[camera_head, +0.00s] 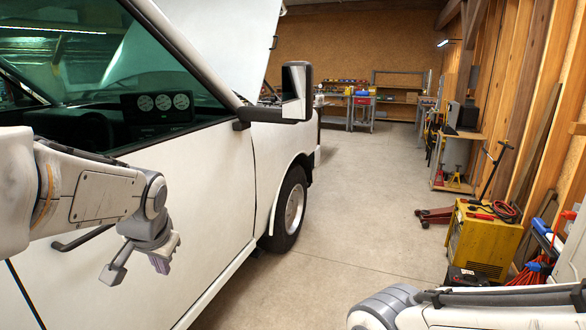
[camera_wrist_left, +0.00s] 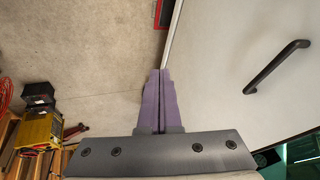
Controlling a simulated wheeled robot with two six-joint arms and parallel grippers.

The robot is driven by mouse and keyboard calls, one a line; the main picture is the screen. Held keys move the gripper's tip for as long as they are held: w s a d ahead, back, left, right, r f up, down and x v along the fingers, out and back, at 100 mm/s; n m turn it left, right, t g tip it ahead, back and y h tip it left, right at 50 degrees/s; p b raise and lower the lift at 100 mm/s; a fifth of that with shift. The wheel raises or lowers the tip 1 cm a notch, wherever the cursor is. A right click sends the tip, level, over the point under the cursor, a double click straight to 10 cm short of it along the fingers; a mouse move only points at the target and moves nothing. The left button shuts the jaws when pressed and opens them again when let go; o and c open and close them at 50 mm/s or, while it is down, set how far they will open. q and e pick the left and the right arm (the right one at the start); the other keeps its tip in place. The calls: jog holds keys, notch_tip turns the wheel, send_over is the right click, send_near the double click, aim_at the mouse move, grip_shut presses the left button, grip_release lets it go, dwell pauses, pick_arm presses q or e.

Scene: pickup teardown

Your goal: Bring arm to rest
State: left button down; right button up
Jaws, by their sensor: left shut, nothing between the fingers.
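My left gripper (camera_head: 165,262) hangs in front of the white pickup's door (camera_head: 120,270) in the head view, pointing down. In the left wrist view its two purple-grey fingers (camera_wrist_left: 161,75) are together with nothing between them. The black door handle (camera_head: 82,238) is to the left of the gripper in the head view, and it also shows at the right of the left wrist view (camera_wrist_left: 276,66). The gripper is apart from the handle. Part of my right arm (camera_head: 460,310) shows at the lower right of the head view; its gripper is out of the picture.
The pickup's side mirror (camera_head: 297,90) and front wheel (camera_head: 290,209) stand ahead, with the hood raised. A yellow machine (camera_head: 483,240) and a red floor jack (camera_head: 434,215) stand along the right wall. The concrete floor (camera_head: 350,190) between is clear.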

pick_arm(q)
jog(key=s+d+f+m+g+h, duration=0.1)
jog(key=s+d+f+m+h, duration=0.2)
jog(key=d, duration=0.6)
jog(key=s+d+f+m+g, duration=0.1)
jog(key=s+d+f, duration=0.1)
jog(key=s+d, duration=0.45)
jog(key=s+d+f+m+g, duration=0.2)
jog(key=s+d+f, duration=0.1)
jog(key=s+d, duration=0.6)
jog(key=shift+s+f+g+h, duration=0.3)
jog(key=shift+s+f+h, duration=0.1)
jog(key=shift+s, duration=0.85)
